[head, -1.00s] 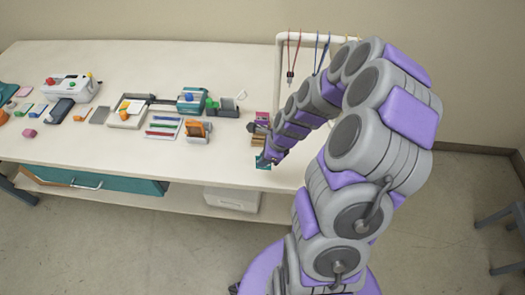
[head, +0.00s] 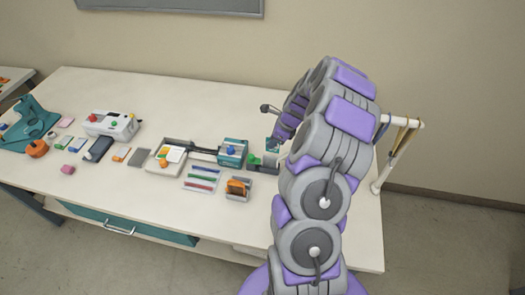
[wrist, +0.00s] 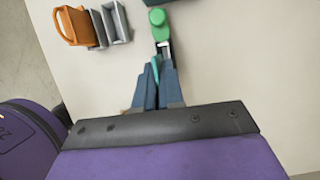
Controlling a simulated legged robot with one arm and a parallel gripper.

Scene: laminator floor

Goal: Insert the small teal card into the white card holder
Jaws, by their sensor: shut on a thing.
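My gripper (head: 276,140) is shut on the small teal card (head: 271,146), above the table just right of the teal box. In the wrist view the dark blue fingers of my gripper (wrist: 157,75) point up the picture, with a thin teal edge of the card (wrist: 154,68) between them. Past the fingertips is a green-knobbed tool (wrist: 158,18). A pale grey slotted holder (wrist: 118,20) stands up and left of the fingers, apart from them. I cannot tell for certain whether it is the white card holder.
An orange piece (head: 238,187) stands near the front of the table. The teal box (head: 232,152) and green knob (head: 254,160) are close left of my gripper. Colored strips (head: 202,178) lie farther left. A white rack (head: 400,122) with hanging straps stands at the right.

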